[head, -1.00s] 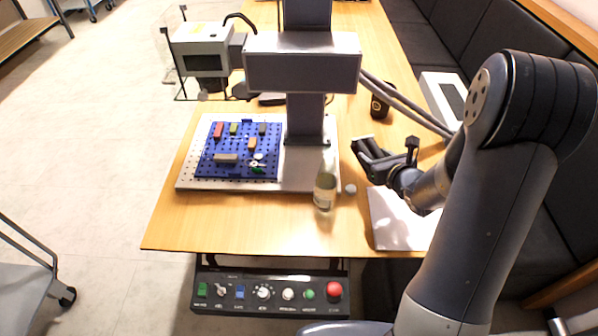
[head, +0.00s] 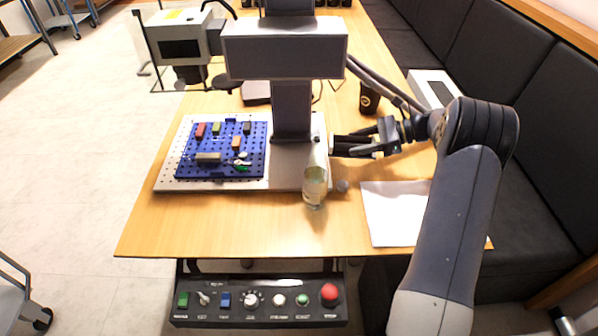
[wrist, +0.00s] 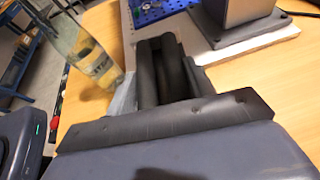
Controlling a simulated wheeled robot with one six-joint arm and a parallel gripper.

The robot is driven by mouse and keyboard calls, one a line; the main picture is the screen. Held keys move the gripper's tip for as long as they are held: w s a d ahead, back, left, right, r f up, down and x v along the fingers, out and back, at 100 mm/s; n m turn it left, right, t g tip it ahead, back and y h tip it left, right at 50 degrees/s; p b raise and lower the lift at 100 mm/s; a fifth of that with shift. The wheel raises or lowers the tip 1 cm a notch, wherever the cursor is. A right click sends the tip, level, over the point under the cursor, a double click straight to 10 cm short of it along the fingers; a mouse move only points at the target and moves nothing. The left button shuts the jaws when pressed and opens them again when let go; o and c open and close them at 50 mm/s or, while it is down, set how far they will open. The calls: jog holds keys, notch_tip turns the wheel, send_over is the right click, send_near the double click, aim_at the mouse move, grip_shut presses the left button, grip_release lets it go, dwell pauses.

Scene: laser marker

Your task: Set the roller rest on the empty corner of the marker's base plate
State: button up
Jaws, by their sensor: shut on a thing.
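The roller rest (head: 349,146) is dark, with two parallel black rollers. My gripper (head: 377,150) is shut on it and holds it at the right edge of the marker's base plate. In the wrist view the roller rest (wrist: 162,72) fills the space ahead of my gripper (wrist: 165,100), and its underside is hidden. The pale base plate (head: 287,181) carries a blue perforated board at left and the marker's column at the back. Its front right corner is bare but partly hidden behind a clear bottle. I cannot tell the exact height of the rest above the plate.
The clear bottle (head: 315,188) stands by the plate's front right corner; it also shows in the wrist view (wrist: 85,45). White paper (head: 395,212) lies at right. The marker's column (head: 291,110) and head (head: 285,50) rise behind.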

jog(key=d+f, duration=0.1)
jog(key=d+f+n+g, duration=0.1)
jog(key=shift+s+d+f+b, duration=0.2)
jog(key=shift+s+d+b, duration=0.2)
jog(key=a, duration=1.7)
jog(key=shift+a, duration=0.3)
jog(key=shift+s+f, duration=0.1)
jog(key=shift+f, duration=1.65)
jog(key=shift+f, duration=0.15)
jog(key=o, duration=1.4)
jog(key=shift+f, duration=0.1)
